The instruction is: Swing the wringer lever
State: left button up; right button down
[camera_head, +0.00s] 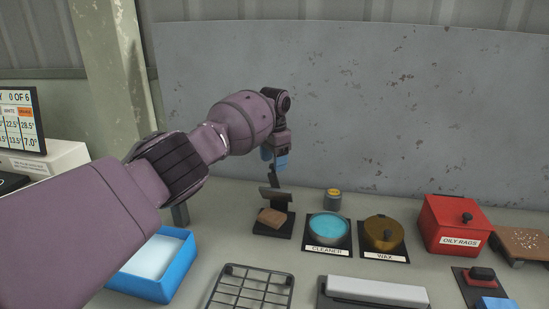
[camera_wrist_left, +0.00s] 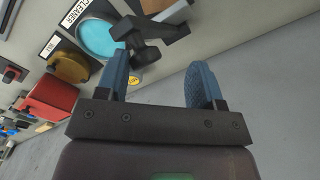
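The wringer (camera_head: 282,228) is a small black stand on the bench with a brown block (camera_head: 271,217) on it. Its dark lever (camera_head: 273,178) stands up at the back, slightly tilted. My left gripper (camera_head: 274,160) has blue fingers and hangs over the lever's top. In the left wrist view the gripper (camera_wrist_left: 160,64) is open. The dark lever end (camera_wrist_left: 148,54) shows near its left finger, inside the gap; I cannot tell whether they touch. The brown block also shows at the top of the wrist view (camera_wrist_left: 162,6). My right gripper is not in view.
Right of the wringer stand a teal cleaner dish (camera_head: 329,226), a wax pot (camera_head: 383,233), a small tin (camera_head: 332,199) and a red oily-rags box (camera_head: 455,225). A blue tray (camera_head: 180,270) and a wire rack (camera_head: 250,288) lie in front. A grey panel (camera_head: 370,110) rises behind.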

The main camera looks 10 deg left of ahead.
pick_arm(q)
jog(key=shift+d+f, duration=0.2)
jog(key=shift+f, duration=0.4)
jog(key=shift+w+d, duration=0.1)
jog(key=shift+w, duration=0.05)
jog(key=shift+w+r, duration=0.1)
jog(key=shift+r, duration=0.45)
notch_tip(320, 180, up, 10)
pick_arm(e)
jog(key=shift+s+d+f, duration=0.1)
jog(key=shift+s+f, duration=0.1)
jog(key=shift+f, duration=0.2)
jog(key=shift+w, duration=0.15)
